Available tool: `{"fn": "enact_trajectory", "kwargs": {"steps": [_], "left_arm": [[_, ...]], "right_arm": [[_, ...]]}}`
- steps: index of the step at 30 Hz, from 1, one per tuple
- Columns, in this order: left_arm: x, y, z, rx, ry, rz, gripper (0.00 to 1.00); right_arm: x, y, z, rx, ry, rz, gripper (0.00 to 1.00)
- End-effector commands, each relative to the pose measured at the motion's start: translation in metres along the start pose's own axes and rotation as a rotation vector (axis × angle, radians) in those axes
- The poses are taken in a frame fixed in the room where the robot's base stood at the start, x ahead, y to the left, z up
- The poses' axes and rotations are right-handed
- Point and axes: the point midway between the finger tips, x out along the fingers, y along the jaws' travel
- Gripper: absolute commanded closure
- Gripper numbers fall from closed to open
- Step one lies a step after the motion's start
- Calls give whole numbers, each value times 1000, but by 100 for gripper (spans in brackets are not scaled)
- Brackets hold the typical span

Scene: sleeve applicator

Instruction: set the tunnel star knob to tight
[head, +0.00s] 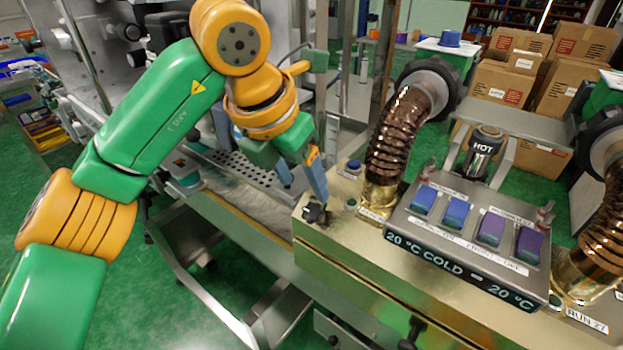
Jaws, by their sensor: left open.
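A small black star-shaped knob (313,214) sits on top of the brass-coloured tunnel housing (345,245), near its left end. Its setting marks are too small to read. My left gripper (303,188) comes in from the upper left and points down, with its fingers apart. One finger ends right at the knob and partly covers it. The other finger is further left, over the edge of the perforated metal bed. I cannot tell whether the near finger touches the knob. My right gripper is not in view.
A blue-topped button (353,166) and a small green-topped knob (351,205) stand beside the star knob. A copper corrugated duct (393,135) rises close behind. A panel (465,258) with blue and purple switches is to the right. A dark handle (411,332) sticks out in front.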

Motion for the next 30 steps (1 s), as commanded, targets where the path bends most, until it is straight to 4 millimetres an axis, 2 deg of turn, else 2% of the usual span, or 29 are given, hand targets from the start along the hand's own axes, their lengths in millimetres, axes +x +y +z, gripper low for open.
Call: {"fn": "enact_trajectory", "kwargs": {"steps": [4,9,17,24,25,30], "left_arm": [[30,-2,0,3,5,-7,29],[53,-2,0,4,2,-8,29],[57,-3,0,6,-1,-8,29],[57,-3,0,6,-1,-9,94],[57,-3,0,6,-1,-10,100],[57,-3,0,10,-1,-9,100]], "right_arm": [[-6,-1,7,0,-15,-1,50],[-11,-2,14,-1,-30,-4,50],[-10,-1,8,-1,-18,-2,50],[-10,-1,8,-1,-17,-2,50],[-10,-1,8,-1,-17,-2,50],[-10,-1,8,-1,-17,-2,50]]}}
